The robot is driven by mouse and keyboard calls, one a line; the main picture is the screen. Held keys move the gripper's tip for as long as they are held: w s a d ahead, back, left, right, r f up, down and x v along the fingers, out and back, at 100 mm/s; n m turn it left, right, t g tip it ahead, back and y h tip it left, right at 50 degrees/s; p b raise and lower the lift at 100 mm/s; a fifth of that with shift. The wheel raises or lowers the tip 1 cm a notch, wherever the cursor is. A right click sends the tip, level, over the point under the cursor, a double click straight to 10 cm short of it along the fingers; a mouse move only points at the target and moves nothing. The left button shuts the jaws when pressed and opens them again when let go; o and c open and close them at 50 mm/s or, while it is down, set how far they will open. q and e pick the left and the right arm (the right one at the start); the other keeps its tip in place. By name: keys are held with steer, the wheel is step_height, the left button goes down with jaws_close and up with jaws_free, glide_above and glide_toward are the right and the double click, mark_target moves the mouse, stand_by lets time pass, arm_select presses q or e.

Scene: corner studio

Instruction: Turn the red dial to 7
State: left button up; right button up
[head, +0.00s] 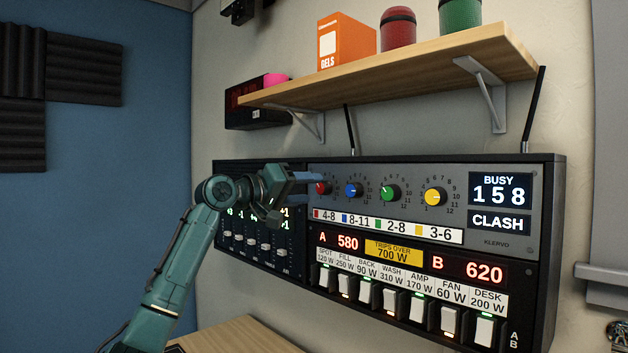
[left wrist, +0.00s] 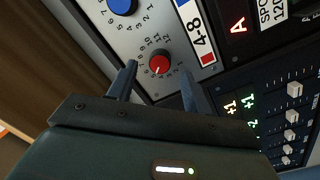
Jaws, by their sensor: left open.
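The red dial (head: 323,187) is the leftmost of the coloured dials on the grey panel. In the left wrist view the red dial (left wrist: 160,63) shows whole, with a white pointer mark and a ring of small numbers. I cannot read for certain which number it points to. My left gripper (head: 308,182) reaches the panel from the left, close to the dial. In the left wrist view the left gripper (left wrist: 158,70) is open, one finger on each side of the dial; contact cannot be told. The right gripper is not in view.
Blue (head: 354,190), green (head: 390,193) and yellow (head: 435,196) dials sit to the right. A label strip (head: 388,227) below gives 4-8 beside red. A display (head: 499,189) reads BUSY 158. A wooden shelf (head: 400,75) juts out above; switches (head: 407,303) stick out below.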

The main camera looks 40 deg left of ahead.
mark_target(324, 188)
arm_select(q)
steer(key=shift+w+d+p, duration=0.15)
steer(key=shift+w, duration=0.55)
steer(key=shift+w+d+p, duration=0.1)
steer(key=shift+w+p, duration=0.05)
steer(key=shift+w, duration=0.55)
steer(key=shift+c, duration=0.2)
steer(key=c, duration=0.9)
